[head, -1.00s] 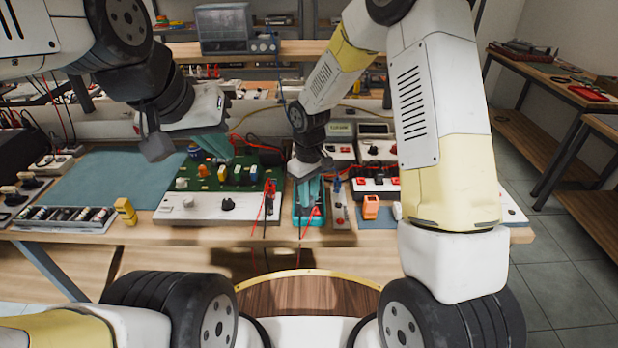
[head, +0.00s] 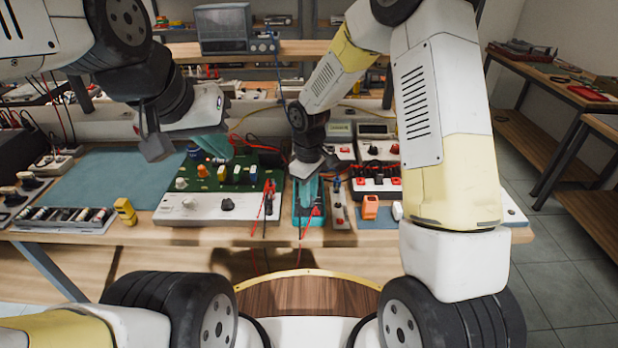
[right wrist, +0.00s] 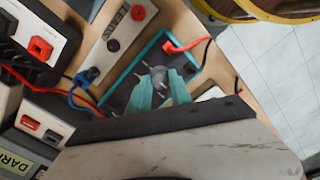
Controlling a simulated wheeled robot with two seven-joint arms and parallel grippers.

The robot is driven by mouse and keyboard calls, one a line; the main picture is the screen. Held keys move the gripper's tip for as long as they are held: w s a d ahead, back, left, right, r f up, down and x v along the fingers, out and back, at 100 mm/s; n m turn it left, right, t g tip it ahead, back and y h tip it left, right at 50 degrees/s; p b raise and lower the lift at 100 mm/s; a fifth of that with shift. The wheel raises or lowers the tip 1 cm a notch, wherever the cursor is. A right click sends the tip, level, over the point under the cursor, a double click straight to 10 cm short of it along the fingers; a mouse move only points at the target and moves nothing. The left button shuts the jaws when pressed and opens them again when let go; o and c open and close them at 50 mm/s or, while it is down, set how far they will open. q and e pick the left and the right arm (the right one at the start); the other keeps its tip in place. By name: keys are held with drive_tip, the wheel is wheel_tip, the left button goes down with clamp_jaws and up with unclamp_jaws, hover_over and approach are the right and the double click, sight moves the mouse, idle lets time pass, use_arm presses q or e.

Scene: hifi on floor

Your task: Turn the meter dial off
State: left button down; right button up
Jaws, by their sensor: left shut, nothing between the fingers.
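The meter (head: 297,216) is a teal-edged box near the front edge of the bench, and it also shows in the right wrist view (right wrist: 121,95). Its dial (right wrist: 157,76) is a small dark knob at the fingertips of my right gripper (right wrist: 160,80). The right fingers are a little apart and point down over the meter; whether they touch or grip the dial is unclear. In the head view my right gripper (head: 308,190) hides most of the meter's face. My left gripper (head: 222,148) is shut and empty above the green circuit board.
A white unit with a green board (head: 200,207) stands left of the meter. A narrow grey strip (head: 340,212) and an orange block (head: 370,207) stand to its right. Red leads (head: 268,200) hang over the front edge. A blue-grey mat (head: 105,180) lies clear at left.

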drive_tip(key=o, duration=0.4)
drive_tip(key=shift+c, duration=0.2)
wheel_tip(320, 180, up, 8)
drive_tip(key=shift+f, duration=0.15)
